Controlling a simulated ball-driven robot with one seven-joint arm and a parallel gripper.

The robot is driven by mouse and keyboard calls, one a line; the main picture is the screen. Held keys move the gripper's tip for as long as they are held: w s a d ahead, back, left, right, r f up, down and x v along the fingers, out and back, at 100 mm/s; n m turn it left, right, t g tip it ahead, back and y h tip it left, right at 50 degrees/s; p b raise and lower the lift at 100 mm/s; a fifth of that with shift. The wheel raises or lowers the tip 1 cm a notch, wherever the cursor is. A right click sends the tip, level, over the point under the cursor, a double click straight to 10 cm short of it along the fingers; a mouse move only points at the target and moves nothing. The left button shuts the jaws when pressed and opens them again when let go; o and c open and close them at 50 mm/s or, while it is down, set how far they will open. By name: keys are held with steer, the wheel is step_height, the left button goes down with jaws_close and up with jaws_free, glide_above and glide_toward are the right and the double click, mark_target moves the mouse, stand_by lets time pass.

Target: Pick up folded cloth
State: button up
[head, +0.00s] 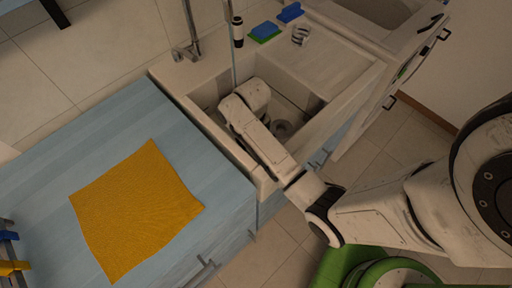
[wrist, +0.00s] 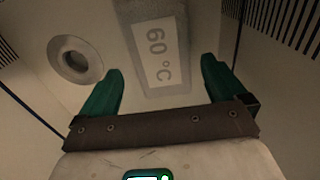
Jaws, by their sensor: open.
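An orange cloth (head: 137,209) lies flat on the blue wooden countertop (head: 85,140) left of the sink in the head view; folds in it are not clear. My arm reaches over the white sink (head: 325,100), to the right of the cloth and apart from it. In the head view its fingertips are hidden. In the wrist view my gripper (wrist: 162,72) has its two green fingers spread wide with nothing held between them. The cloth is not in the wrist view.
A tap (head: 188,45) stands at the sink's back left. A dark-capped bottle (head: 238,32), a blue and green sponge (head: 265,31), a blue item (head: 290,12) and a striped item (head: 301,35) stand along the back. Colored objects (head: 10,262) sit at far left.

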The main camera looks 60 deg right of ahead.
steer(key=shift+s+a+f, duration=0.1)
steer(key=shift+a+f, duration=0.1)
steer(key=shift+f, duration=1.65)
steer(key=shift+c, duration=0.4)
steer(key=c, duration=1)
steer(key=shift+r, duration=0.15)
